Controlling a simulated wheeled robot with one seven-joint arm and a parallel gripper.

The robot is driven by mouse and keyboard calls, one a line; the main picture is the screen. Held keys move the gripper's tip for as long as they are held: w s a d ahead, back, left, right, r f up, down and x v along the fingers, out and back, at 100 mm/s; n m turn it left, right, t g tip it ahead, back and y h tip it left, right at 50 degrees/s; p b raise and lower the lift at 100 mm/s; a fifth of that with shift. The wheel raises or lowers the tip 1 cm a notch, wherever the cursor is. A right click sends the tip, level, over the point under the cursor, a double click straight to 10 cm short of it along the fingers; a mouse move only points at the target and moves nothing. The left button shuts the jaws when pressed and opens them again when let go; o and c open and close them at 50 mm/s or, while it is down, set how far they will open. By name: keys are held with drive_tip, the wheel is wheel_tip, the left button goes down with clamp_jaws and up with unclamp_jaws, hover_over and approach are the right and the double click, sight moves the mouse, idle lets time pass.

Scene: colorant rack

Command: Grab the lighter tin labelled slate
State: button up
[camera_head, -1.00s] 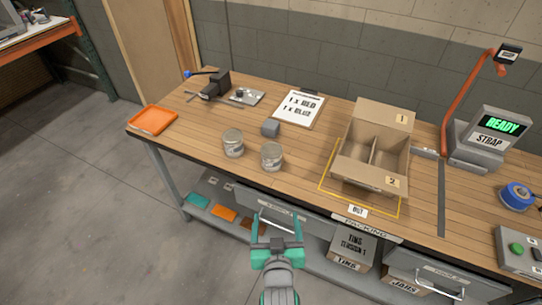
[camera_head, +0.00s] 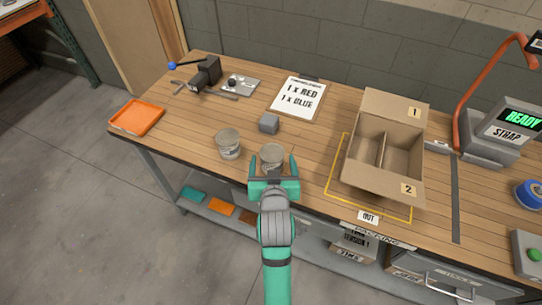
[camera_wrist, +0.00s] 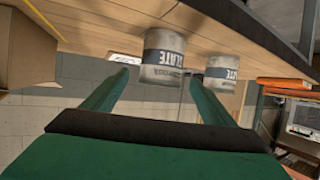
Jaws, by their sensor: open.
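Two grey metal tins stand side by side near the bench's front edge: a left tin (camera_head: 228,145) and a right tin (camera_head: 271,155). The wrist view is upside down; there the right tin (camera_wrist: 165,58) is the nearer one and the left tin (camera_wrist: 222,72) is beyond it. Both carry a dark band with pale lettering that reads as slate, partly cut off. Their weights cannot be told by sight. My gripper (camera_head: 273,170) is open and empty, at the right tin's near side. Its fingers flank that tin in the picture; whether they touch it cannot be told.
An open divided carton (camera_head: 384,150) stands right of the tins. An orange tray (camera_head: 137,116) sits at the left. The bench between tray and left tin is clear.

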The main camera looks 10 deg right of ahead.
sight(272, 150)
drive_tip(key=x, duration=0.8)
drive_tip(key=shift+f, duration=0.15)
drive_tip(key=c, duration=1.2)
